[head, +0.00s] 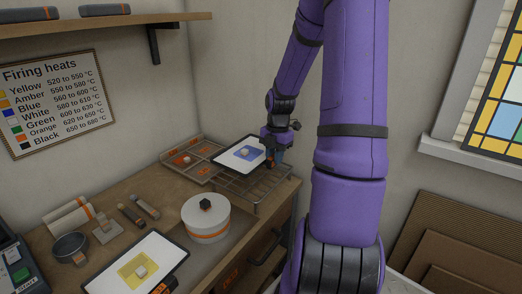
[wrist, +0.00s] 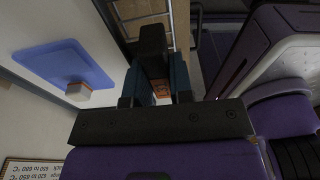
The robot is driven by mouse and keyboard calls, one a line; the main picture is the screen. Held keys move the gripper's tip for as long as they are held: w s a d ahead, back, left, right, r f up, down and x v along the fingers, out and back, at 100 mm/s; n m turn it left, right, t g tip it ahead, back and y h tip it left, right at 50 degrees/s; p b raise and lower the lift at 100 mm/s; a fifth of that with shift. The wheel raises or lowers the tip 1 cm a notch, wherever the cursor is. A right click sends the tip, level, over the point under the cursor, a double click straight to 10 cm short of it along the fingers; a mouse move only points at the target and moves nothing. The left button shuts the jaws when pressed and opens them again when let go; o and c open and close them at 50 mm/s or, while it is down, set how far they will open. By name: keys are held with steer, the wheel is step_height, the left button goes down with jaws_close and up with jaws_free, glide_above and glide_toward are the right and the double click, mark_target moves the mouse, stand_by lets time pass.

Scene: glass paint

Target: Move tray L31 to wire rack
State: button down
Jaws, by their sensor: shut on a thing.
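A white tray with a dark rim (head: 226,160) carries a blue glass sheet (head: 250,153) with a small pale block on it. My gripper (head: 271,156) is shut on the tray's right end. In the wrist view the gripper (wrist: 158,85) closes over an orange label whose text I cannot read. The blue sheet (wrist: 62,62) and its block show there too. The wire rack (head: 243,187) stands at the bench's far right corner, under the tray. I cannot tell whether the tray touches the rack or hangs just above it.
A second tray with yellow glass (head: 124,273) lies at the bench front. A white round kiln-like pot (head: 206,222) with a black knob stands between it and the rack. A sectioned orange-marked tray (head: 181,157) lies left of the rack. A dark bowl (head: 70,247) and tools lie left.

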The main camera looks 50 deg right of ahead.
mark_target(272, 181)
steer(key=shift+w+f, duration=0.2)
steer(key=shift+w, duration=0.05)
steer(key=shift+f, duration=3.05)
steer(key=shift+f, duration=0.1)
steer(key=c, duration=0.9)
jaws_free()
steer(key=shift+r, duration=3.5)
